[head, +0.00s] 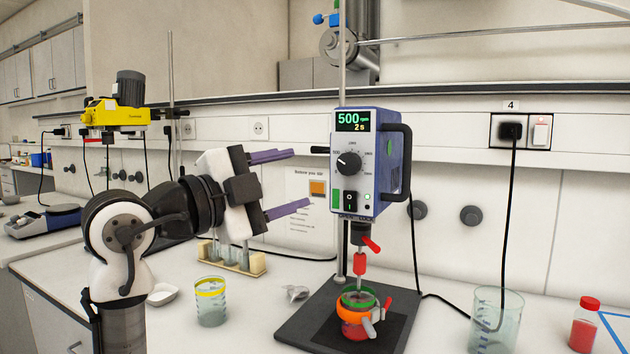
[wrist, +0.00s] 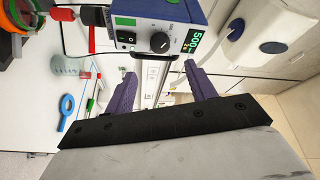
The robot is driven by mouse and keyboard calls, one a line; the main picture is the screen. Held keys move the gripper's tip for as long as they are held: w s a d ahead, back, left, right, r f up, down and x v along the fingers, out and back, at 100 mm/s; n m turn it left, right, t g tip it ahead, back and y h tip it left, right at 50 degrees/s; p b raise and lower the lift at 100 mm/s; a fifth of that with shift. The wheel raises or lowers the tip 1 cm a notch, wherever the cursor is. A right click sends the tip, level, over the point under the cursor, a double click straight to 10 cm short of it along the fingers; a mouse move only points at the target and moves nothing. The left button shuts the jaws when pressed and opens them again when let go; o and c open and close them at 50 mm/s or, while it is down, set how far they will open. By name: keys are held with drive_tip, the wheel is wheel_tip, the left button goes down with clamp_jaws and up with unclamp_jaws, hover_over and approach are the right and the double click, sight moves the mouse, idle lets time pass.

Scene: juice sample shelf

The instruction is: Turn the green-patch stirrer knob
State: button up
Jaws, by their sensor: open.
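The blue-and-white overhead stirrer (head: 392,155) has a green patch (head: 336,200) low on its front face. Its black round knob (head: 349,163) has a white pointer line toward the upper left, near the 500 mark. The display (head: 352,121) reads 500 rpm and 2 s. My gripper (head: 300,178) is open and empty, its purple fingers pointing right, left of the stirrer and apart from the knob. In the wrist view the knob (wrist: 160,42) shows beyond the gap of my gripper (wrist: 160,70), the green patch (wrist: 126,21) beside it.
Below the stirrer, a vessel with a green rim (head: 358,297) sits in an orange clamp (head: 352,314) on a dark base plate (head: 300,332). A yellow-banded beaker (head: 211,305), a tube rack (head: 238,262), a clear beaker (head: 497,315) and a red-capped bottle (head: 584,325) stand around. A yellow stirrer (head: 118,112) is behind.

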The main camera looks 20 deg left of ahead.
drive_tip(key=shift+v, duration=1.55)
